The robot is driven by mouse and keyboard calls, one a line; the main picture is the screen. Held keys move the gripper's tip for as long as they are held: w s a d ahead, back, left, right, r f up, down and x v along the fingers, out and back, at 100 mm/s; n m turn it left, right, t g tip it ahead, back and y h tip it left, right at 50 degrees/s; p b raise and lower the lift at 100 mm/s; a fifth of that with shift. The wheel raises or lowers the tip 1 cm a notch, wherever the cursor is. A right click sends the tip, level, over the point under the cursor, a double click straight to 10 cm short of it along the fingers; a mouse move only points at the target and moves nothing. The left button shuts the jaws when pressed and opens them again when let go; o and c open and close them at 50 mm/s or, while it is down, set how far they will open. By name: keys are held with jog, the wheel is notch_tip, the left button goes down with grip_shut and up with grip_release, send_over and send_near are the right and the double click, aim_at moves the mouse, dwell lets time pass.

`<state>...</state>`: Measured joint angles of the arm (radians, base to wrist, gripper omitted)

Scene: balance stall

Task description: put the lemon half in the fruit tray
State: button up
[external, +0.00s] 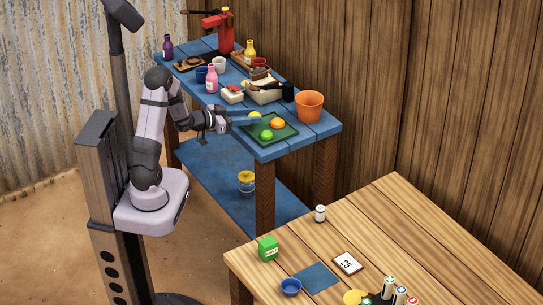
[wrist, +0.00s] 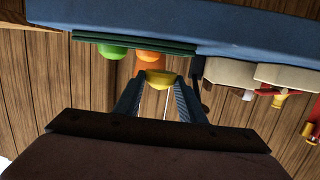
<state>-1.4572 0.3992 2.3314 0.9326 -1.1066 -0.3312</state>
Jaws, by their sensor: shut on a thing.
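My gripper (external: 246,118) reaches in from the left over the blue stall table and is shut on the yellow lemon half (external: 255,115). The wrist view shows the lemon half (wrist: 161,79) between the two fingertips of my gripper (wrist: 160,88). The dark green fruit tray (external: 287,134) lies on the near end of the blue table. It holds an orange fruit (external: 278,124) and a green fruit (external: 267,135). The lemon half is at the tray's upper left edge in the external view; its exact height above the tray is hard to tell. The wrist view also shows the tray's edge (wrist: 180,46).
An orange bucket (external: 310,105) stands right behind the tray. A cream-coloured box (external: 265,92), a pink bottle (external: 211,80) and several cups crowd the table farther back. A wooden table (external: 400,235) stands apart at the front right. The tray's right part is bare.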

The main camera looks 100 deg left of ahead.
aim_at(249, 128)
jog(key=shift+f, duration=1.5)
jog(key=shift+f+b, duration=0.2)
jog(key=shift+b, duration=0.1)
jog(key=o, duration=1)
jog(key=shift+r, duration=0.1)
jog(key=shift+s+r, duration=0.1)
jog(key=shift+r, duration=0.05)
jog(key=shift+p+v, duration=1.6)
jog(key=shift+v, duration=4.3)
